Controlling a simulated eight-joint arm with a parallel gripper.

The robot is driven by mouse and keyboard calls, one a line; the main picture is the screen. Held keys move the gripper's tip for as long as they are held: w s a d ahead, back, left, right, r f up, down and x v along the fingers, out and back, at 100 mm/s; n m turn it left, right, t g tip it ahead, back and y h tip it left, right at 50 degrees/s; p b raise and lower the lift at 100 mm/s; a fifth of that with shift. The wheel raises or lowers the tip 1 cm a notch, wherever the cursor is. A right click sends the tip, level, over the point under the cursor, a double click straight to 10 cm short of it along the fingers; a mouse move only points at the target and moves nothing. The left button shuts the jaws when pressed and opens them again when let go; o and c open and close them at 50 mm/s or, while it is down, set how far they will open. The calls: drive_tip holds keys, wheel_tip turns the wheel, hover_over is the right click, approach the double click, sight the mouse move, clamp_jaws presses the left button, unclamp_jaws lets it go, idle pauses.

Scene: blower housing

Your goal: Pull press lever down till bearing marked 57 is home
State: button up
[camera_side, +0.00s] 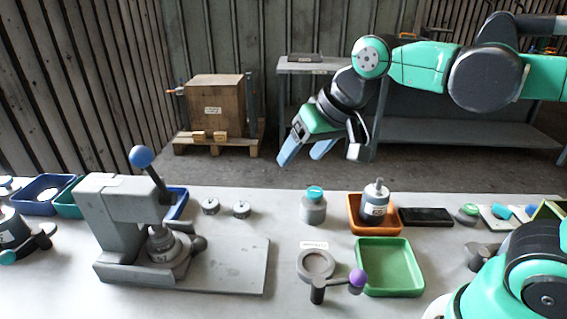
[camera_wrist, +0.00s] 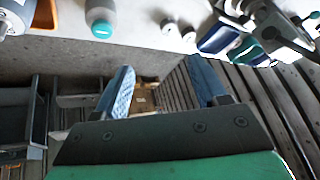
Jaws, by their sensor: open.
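The grey press (camera_side: 118,215) stands at the left of the table in the side view. Its lever, with a blue ball knob (camera_side: 140,156), points up and tilts to the left. Under the ram, a grey housing (camera_side: 165,248) sits on the press base with a part in it. I cannot read a 57 on any bearing, and the ram hides how deep the part sits. My gripper (camera_side: 307,152) is open and empty, in the air behind the table, well right of the lever. Its blue fingers also show apart in the wrist view (camera_wrist: 160,92).
Two small grey bearings (camera_side: 211,206) (camera_side: 241,209) lie right of the press. An orange tray (camera_side: 353,222) holds a grey canister, and a teal-capped bottle (camera_side: 313,207) stands beside it. A green tray (camera_side: 391,289) and a purple-knobbed clamp (camera_side: 357,279) are nearer the front.

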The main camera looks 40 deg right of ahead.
sight(142, 156)
drive_tip(key=w+a+r+m+g, duration=0.1)
drive_tip(key=w+a+r+m, duration=0.1)
drive_tip(key=a, duration=0.4)
drive_tip(key=w+a+r+m+g, duration=0.1)
drive_tip(key=w+a+r+m, duration=0.1)
drive_tip(key=a, duration=0.4)
drive_tip(key=w+a+r+m+g, duration=0.2)
drive_tip(key=w+a+r+m, duration=0.1)
drive_tip(key=a, duration=0.3)
drive_tip(key=shift+w+a+m+y, duration=0.25)
drive_tip(key=shift+w+m+y, duration=0.15)
drive_tip(key=shift+w+m, duration=0.3)
drive_tip(key=shift+s+a+f+m, duration=0.1)
drive_tip(key=shift+a+f+m, duration=0.2)
drive_tip(key=shift+a, duration=0.05)
drive_tip(key=shift+x, duration=2.65)
drive_tip(key=shift+s, duration=0.1)
clamp_jaws()
